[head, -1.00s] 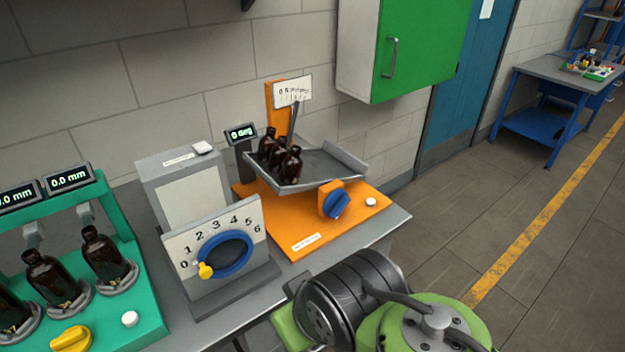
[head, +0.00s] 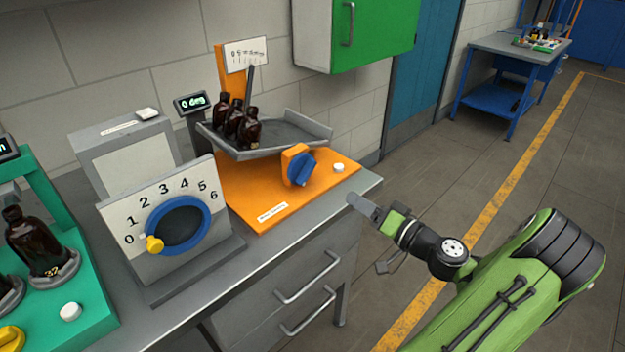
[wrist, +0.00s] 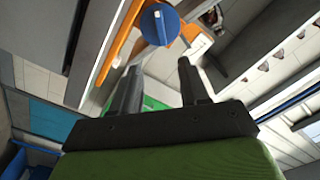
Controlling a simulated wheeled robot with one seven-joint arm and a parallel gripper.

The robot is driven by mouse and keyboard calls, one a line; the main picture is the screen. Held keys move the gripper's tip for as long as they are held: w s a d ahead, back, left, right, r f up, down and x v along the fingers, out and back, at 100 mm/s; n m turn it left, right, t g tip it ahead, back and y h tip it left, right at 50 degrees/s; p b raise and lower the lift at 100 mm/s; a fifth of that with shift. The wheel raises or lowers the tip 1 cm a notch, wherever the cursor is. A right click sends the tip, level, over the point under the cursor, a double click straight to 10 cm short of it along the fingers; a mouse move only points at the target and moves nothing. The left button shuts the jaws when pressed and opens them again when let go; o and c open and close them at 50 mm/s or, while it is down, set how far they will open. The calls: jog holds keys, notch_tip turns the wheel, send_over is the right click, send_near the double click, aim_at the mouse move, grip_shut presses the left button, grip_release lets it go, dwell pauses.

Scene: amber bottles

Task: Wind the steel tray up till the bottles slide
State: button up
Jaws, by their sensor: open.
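The grey steel tray (head: 292,134) is mounted on an orange stand (head: 262,206) on the bench. Three amber bottles (head: 236,124) stand upright together at its left end. A display (head: 192,102) behind it reads 0 deg. A blue knob (head: 301,168) sits on the front of the stand; it also shows in the wrist view (wrist: 160,24). My gripper (head: 362,206) is open and empty, off the bench's right front edge, to the right of and below the knob. In the wrist view my fingers (wrist: 157,88) are spread apart, with the knob beyond them.
A grey dial box (head: 165,212) with a blue ring and yellow pointer near 0 stands left of the tray. A green rig with amber bottles (head: 38,240) is at far left. A white button (head: 338,167) sits right of the knob. A green cabinet (head: 383,32) hangs above.

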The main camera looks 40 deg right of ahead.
aim_at(310, 172)
jog(key=w, duration=1)
jog(key=w+b, duration=0.1)
jog(key=w, duration=0.4)
jog(key=shift+w+a, duration=0.35)
grip_shut()
